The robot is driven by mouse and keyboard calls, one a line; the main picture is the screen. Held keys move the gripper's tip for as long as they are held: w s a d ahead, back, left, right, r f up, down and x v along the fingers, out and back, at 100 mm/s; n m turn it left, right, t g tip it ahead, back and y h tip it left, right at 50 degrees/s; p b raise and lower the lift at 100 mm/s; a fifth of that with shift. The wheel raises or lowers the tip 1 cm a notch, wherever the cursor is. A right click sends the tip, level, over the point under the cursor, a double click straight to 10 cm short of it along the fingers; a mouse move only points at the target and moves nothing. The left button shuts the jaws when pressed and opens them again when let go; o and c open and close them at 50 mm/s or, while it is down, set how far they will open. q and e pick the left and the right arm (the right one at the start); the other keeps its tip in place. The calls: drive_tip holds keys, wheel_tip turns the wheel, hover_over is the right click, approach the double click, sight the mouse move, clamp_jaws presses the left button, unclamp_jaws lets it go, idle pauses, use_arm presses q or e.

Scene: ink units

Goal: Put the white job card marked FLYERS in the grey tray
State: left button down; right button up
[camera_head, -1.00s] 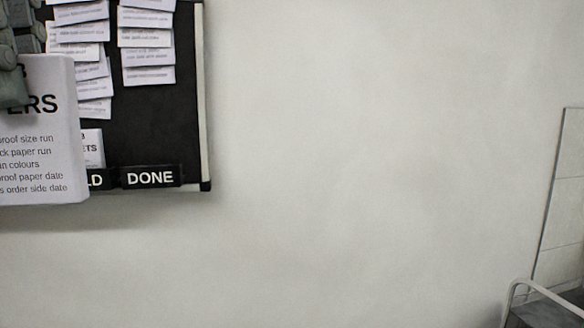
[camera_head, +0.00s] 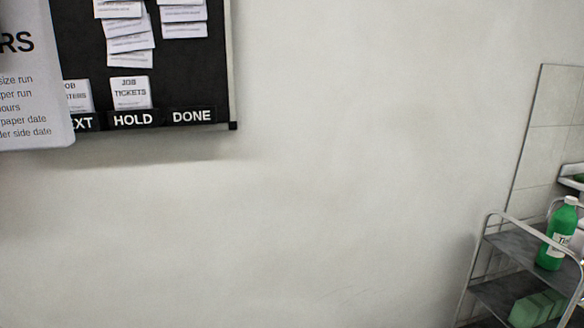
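A large white card (camera_head: 25,100) fills the left edge of the head view, cut off by the frame. Its visible heading ends in "RS", with lines of smaller print below. It appears in front of the lower left of the black board. Neither of my grippers is in view, so what holds the card is hidden. I cannot make out a grey tray for certain.
The black board (camera_head: 190,75) bears several small white cards above labels reading HOLD (camera_head: 132,119) and DONE (camera_head: 191,116). A metal cart (camera_head: 485,262) with grey shelves stands at lower right, carrying a green bottle (camera_head: 558,236) and green blocks (camera_head: 535,309). Between them is bare wall.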

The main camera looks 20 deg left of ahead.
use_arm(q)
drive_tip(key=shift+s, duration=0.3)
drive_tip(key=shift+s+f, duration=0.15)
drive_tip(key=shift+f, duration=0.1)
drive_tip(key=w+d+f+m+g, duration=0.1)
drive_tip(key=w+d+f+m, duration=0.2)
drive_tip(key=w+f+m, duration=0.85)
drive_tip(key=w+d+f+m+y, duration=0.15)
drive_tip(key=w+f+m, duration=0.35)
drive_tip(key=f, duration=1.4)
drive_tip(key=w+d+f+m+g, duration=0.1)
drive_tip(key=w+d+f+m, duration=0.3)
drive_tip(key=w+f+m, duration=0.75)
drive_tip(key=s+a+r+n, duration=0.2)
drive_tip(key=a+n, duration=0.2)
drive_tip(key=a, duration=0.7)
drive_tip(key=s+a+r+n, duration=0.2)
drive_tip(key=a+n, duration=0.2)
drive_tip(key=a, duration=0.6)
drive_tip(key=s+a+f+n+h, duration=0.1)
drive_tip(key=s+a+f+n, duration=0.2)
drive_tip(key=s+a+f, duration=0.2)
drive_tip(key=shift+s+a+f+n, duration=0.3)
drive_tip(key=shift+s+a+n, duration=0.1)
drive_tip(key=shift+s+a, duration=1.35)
